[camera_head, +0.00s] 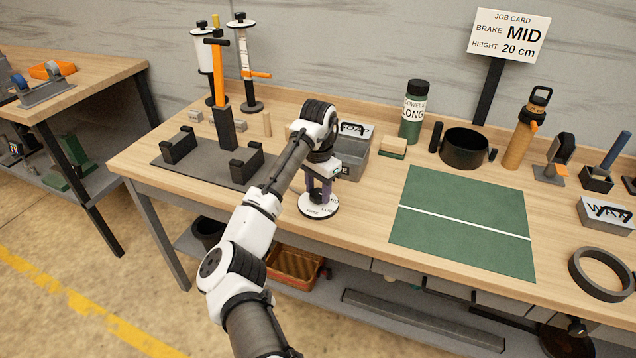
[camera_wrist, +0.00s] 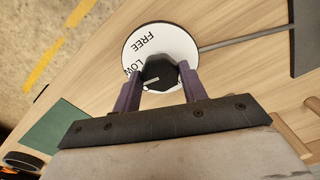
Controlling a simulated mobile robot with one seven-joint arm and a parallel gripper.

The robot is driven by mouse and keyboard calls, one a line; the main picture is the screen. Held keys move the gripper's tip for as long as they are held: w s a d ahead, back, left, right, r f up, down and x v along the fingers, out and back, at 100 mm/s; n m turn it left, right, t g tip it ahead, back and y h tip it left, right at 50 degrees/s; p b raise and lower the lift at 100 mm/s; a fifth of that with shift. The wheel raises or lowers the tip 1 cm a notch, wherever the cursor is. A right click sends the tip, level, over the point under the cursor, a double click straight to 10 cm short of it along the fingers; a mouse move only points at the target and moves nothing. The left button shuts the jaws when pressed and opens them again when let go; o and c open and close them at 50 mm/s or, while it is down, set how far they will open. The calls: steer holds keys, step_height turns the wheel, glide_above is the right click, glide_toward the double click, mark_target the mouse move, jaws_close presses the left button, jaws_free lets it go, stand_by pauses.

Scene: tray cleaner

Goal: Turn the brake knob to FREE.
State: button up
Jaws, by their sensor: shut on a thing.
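The brake knob (camera_wrist: 160,72) is a black knob on a round white dial (camera_wrist: 140,40). The dial also shows on the bench below my arm in the head view (camera_head: 318,210). FREE and LOW are readable on the dial in the wrist view; other markings are hidden by the knob and fingers. A white pointer line on the knob points left, close below LOW. My gripper (camera_wrist: 160,84) has its purple fingers shut on the knob, one on each side. In the head view my gripper (camera_head: 319,192) points down over the dial, and the knob is mostly hidden.
A grey bin (camera_head: 356,160) stands right behind my gripper. A dark fixture plate (camera_head: 205,165) with an orange-handled post (camera_head: 220,80) lies to the left. A green mat (camera_head: 455,235) lies clear to the right. A job card (camera_head: 510,36) reads BRAKE MID, HEIGHT 20 cm.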

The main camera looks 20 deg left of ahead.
mark_target(318, 192)
steer(key=m+p, duration=0.1)
steer(key=m, duration=0.2)
steer(key=shift+r+m, duration=0.1)
steer(key=shift+m, duration=0.3)
steer(key=m+p, duration=0.1)
steer(key=m, duration=0.3)
steer(key=shift+w+m, duration=0.1)
steer(key=shift+m, duration=0.2)
steer(key=m, duration=0.3)
steer(key=shift+p, duration=0.4)
steer(key=shift+m, duration=2.1)
steer(key=o, duration=1)
steer(key=shift+c, duration=0.2)
step_height(318, 192, up, 14)
steer(key=p, duration=0.1)
steer(key=shift+p, duration=0.3)
